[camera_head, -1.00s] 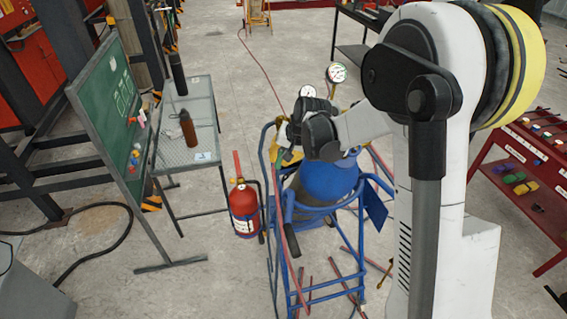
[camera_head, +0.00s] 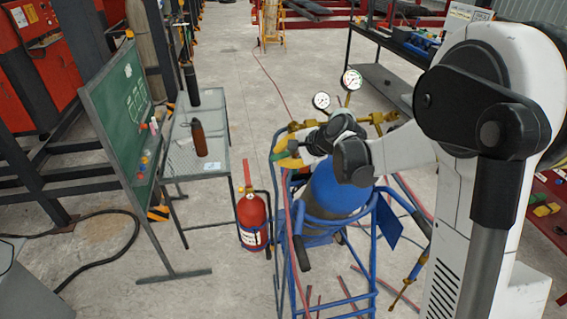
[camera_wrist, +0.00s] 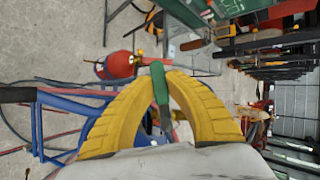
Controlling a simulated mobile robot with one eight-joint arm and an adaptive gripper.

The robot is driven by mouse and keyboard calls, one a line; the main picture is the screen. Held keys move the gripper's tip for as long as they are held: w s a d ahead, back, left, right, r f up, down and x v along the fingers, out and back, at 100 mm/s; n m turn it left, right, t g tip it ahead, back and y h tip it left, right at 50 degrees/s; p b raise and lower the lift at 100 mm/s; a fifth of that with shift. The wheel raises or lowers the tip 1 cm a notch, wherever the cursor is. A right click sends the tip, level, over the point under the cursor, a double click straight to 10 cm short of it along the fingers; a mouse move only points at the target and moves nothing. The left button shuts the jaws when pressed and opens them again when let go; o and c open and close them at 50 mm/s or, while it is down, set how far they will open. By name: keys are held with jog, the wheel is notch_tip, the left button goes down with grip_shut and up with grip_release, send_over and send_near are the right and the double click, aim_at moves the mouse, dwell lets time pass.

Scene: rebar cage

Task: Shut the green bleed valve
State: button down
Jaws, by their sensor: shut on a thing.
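The green bleed valve handle (camera_wrist: 161,90) is a narrow green lever, seen in the wrist view between the yellow fingertips of my gripper (camera_wrist: 158,78). The fingers curve in from both sides and are shut on the lever. In the head view my gripper (camera_head: 279,155) is left of the brass regulator, and my wrist hides part of it. The brass regulator (camera_head: 378,118) carries two round white gauges (camera_head: 351,80) and sits above the blue gas cylinder (camera_head: 335,190). The valve's body is mostly hidden behind the fingers.
A blue cart frame (camera_head: 375,245) with hoses surrounds the cylinder. A red fire extinguisher (camera_head: 252,222) stands left of it. A green board (camera_head: 125,110) and a mesh table (camera_head: 184,160) are farther left. A black workbench (camera_head: 375,70) stands behind right.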

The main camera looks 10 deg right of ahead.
jog(key=shift+w+r+m+t+b, duration=0.15)
jog(key=shift+m+t+b, duration=0.1)
jog(key=shift+m, duration=0.25)
jog(key=shift+w+r+m+t+b, duration=0.15)
jog(key=shift+m+t, duration=0.1)
jog(key=shift+m, duration=0.25)
jog(key=shift+r, duration=0.1)
jog(key=c, duration=1.4)
grip_release()
jog(key=v, duration=1.2)
jog(key=s+f+n+h+b, duration=0.2)
jog(key=s+n, duration=0.3)
jog(key=s, duration=0.3)
jog(key=s+f+n+g+h+b, duration=0.1)
jog(key=s+f+n+h+b, duration=0.1)
jog(key=s+f+n, duration=0.3)
jog(key=s+a+f+n+g+h+b, duration=0.1)
jog(key=s+f+n+b, duration=0.3)
jog(key=s, duration=0.7)
jog(key=shift+s+f+n+h, duration=0.25)
jog(key=shift+n+h, duration=0.25)
jog(key=shift+n, duration=0.2)
